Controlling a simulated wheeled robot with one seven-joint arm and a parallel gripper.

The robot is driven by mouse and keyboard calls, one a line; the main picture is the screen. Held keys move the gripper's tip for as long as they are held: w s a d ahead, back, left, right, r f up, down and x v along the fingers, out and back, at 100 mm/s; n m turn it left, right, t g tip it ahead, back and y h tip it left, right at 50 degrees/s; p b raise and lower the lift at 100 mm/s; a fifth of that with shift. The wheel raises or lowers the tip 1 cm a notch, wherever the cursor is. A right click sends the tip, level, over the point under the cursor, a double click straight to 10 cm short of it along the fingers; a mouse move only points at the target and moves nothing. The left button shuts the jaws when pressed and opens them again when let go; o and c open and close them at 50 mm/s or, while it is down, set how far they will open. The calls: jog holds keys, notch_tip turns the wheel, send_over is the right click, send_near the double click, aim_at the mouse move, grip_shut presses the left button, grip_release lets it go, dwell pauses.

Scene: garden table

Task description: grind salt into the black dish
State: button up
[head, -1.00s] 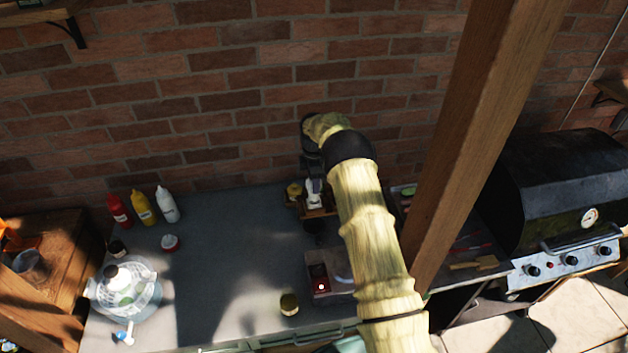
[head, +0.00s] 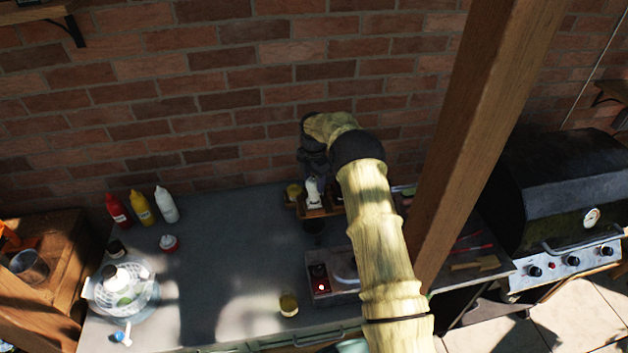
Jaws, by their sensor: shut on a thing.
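My gripper (head: 313,172) points down over the back of the grey counter, in front of the brick wall. It appears shut on a small whitish upright thing (head: 315,192), which looks like the salt grinder. The fingertips are too small and dark to make out clearly. A small dark round thing (head: 313,229), probably the black dish, sits on the counter just below and in front of it. Whether the grinder is directly above the dish I cannot tell. No salt is visible at this size.
A wooden rack (head: 320,211) stands behind the dish. A box with a red light (head: 320,284) and a yellowish jar (head: 288,305) are nearer. A wooden post (head: 480,140) and black grill (head: 560,190) are right.

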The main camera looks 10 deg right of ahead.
jog(key=m+b, duration=0.1)
jog(key=m, duration=0.5)
jog(key=shift+m, duration=0.3)
jog(key=m, duration=0.6)
jog(key=n, duration=0.6)
jog(key=shift+n, duration=0.4)
jog(key=n, duration=0.6)
jog(key=shift+n, duration=0.4)
jog(key=shift+m, duration=0.3)
jog(key=m, duration=0.6)
